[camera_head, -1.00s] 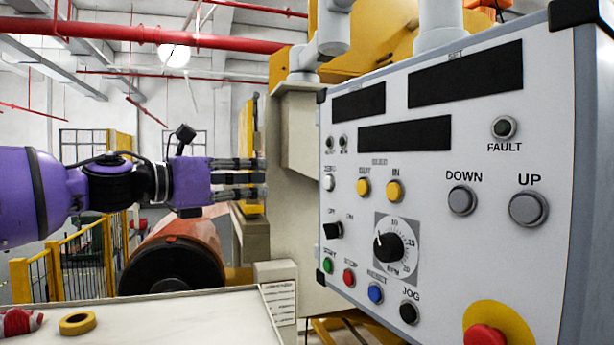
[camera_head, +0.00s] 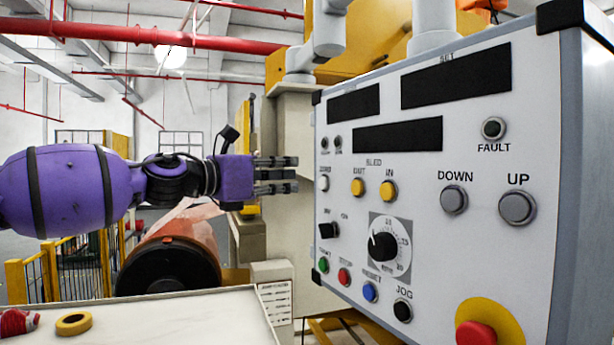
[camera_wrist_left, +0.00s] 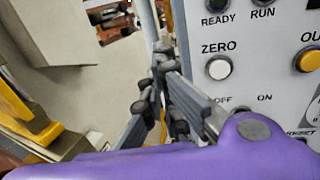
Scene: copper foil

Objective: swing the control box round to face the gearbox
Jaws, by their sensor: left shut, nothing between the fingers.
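The control box (camera_head: 470,125) is a large light-grey panel box filling the right of the head view, its button face turned toward me. It has dark displays, a RPM dial (camera_head: 383,246) and a red stop button (camera_head: 477,333) on yellow. My left gripper (camera_head: 292,175) is shut and empty, just left of the box's left edge. In the left wrist view its fingers (camera_wrist_left: 160,65) are together beside the box's edge, near the ZERO button (camera_wrist_left: 218,68). I cannot tell whether they touch the box. I cannot tell which machine part is the gearbox. My right gripper is out of view.
A pale table (camera_head: 180,318) at lower left holds a yellow tape roll (camera_head: 73,324) and a red item (camera_head: 17,322). An orange drum (camera_head: 172,262) lies behind it. A beige machine body (camera_head: 292,130) stands behind the gripper. Yellow fencing (camera_head: 70,270) is at left.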

